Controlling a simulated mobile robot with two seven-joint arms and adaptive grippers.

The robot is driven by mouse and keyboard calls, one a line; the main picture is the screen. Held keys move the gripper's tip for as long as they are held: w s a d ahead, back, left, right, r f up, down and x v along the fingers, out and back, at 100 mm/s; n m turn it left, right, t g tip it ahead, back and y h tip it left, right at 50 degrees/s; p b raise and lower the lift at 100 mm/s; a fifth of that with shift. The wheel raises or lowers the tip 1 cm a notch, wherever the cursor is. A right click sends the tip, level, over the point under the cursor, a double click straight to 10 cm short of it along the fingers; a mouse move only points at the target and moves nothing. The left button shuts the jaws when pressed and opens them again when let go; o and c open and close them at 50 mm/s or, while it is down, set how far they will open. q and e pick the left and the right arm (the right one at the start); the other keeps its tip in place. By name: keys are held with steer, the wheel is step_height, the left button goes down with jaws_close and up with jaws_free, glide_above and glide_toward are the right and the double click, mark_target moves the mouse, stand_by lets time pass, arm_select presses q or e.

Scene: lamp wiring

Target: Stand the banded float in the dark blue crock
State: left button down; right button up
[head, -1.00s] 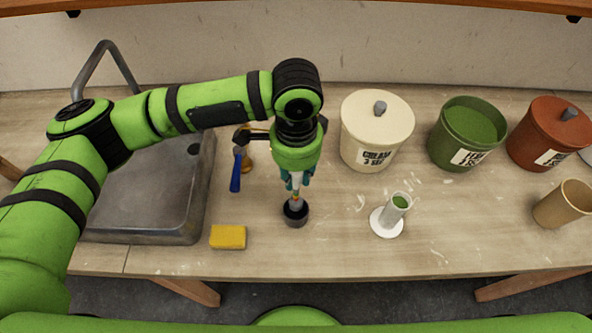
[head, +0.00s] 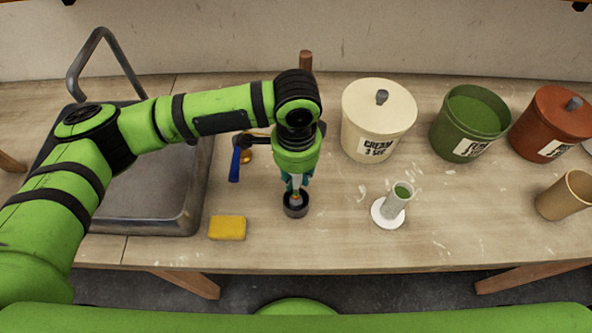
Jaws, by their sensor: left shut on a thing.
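The small dark crock (head: 296,212) stands on the bench below my left arm; it looks nearly black here. My left gripper (head: 296,185) points down over it and is shut on the banded float (head: 295,197). Only a short, pale lower part of the float shows between the fingers and the crock. It looks upright, with its lower end at or inside the crock's mouth. I cannot tell whether it touches the bottom. My right gripper is not in view.
A yellow sponge (head: 227,228) and a blue-handled tool (head: 235,165) lie left of the crock, beside the sink (head: 150,225). A white-based cylinder (head: 390,213) with green contents stands right. Cream (head: 375,125), green (head: 465,130) and red-brown (head: 545,130) pots stand behind; a tan cup (head: 565,195) is far right.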

arm_select(q)
steer(key=shift+f, duration=0.5)
stand_by(0.4)
steer(key=c, duration=1)
jaws_free()
steer(key=shift+o, duration=0.2)
steer(key=shift+f, duration=0.1)
step_height(320, 180, up, 12)
steer(key=shift+r, duration=0.1)
steer(key=shift+s, duration=0.1)
